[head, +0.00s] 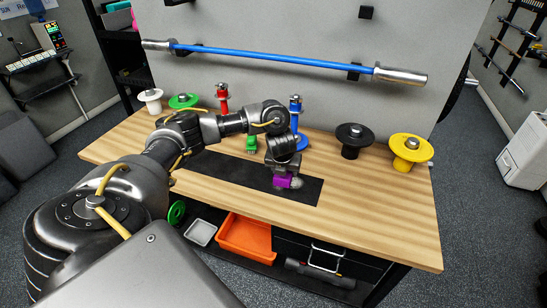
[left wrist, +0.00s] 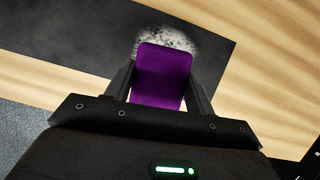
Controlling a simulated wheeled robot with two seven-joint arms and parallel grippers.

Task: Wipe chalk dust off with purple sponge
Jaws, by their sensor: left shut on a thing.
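The purple sponge (head: 281,181) is in my left gripper (head: 284,176), low over the black mat (head: 225,172) on the wooden bench. In the left wrist view the sponge (left wrist: 163,76) sits between the two fingers of the gripper (left wrist: 160,90), which is shut on it. A patch of whitish chalk dust (left wrist: 168,36) shows on the mat just beyond the sponge. The dust (head: 297,183) also shows beside the sponge in the head view. I cannot tell whether the sponge touches the mat. My right gripper is not in view.
A yellow weight stand (head: 411,148) and a black one (head: 354,135) stand on the bench (head: 385,205) at the right. Red, blue, green and white pieces line the back. A blue bar (head: 275,57) hangs on the wall. An orange tray (head: 246,236) sits on the shelf below.

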